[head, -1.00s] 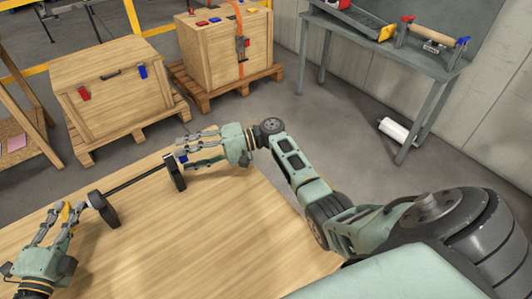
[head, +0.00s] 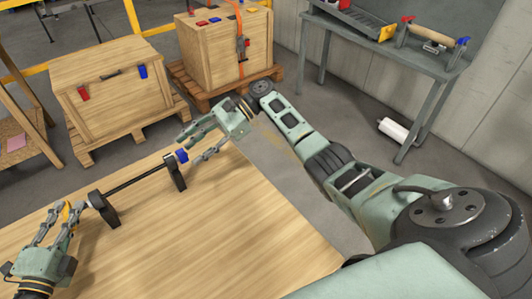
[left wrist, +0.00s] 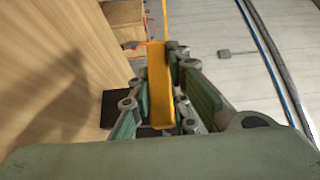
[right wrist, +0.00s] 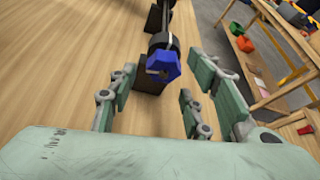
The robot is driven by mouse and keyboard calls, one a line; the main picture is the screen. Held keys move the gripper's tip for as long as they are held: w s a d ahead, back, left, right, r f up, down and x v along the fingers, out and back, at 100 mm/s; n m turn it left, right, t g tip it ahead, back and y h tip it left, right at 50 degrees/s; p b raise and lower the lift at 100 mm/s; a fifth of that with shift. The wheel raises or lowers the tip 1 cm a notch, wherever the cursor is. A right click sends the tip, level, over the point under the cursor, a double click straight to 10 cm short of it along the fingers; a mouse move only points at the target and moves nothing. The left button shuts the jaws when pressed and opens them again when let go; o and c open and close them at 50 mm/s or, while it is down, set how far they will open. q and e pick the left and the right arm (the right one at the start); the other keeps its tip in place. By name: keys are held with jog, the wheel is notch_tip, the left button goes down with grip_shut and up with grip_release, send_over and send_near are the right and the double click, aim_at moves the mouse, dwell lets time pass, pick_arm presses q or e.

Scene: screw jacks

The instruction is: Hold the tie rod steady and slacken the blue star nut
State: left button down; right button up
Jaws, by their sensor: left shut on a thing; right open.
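The dark tie rod (head: 135,182) lies across two black stands on the wooden table in the head view. The blue star nut (head: 182,156) is at its right end, and also shows in the right wrist view (right wrist: 163,65). My left gripper (head: 65,210) is shut on a yellow bar-like part (left wrist: 160,85) at the rod's left end. The bar hides what lies behind it in the left wrist view. My right gripper (head: 189,148) is open. In the right wrist view the nut appears between and just beyond its spread fingers (right wrist: 155,88), not gripped.
The black stands (head: 175,172) (head: 104,210) rise from the table (head: 190,240), whose front area is bare. Beyond are two wooden crates (head: 120,95) (head: 225,55) on pallets and a grey workbench (head: 390,45). A white roll (head: 398,130) lies on the floor.

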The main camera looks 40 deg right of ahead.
jog(key=w+v, duration=0.1)
jog(key=v, duration=0.9)
jog(key=w+d+f+t+h, duration=0.5)
jog(key=d+f+t, duration=0.2)
jog(key=d+f, duration=0.3)
jog(key=s+d+f+h, duration=0.2)
jog(key=d+f, duration=0.1)
jog(key=f, duration=0.4)
jog(key=s+d+f+n+h, duration=0.1)
jog(key=s+d+f+h, duration=0.1)
jog(key=f, duration=0.4)
jog(key=shift+d+f+n+h, duration=0.3)
jog(key=shift+d+f, duration=0.05)
jog(key=shift+f, duration=0.05)
jog(key=shift+s+r, duration=0.1)
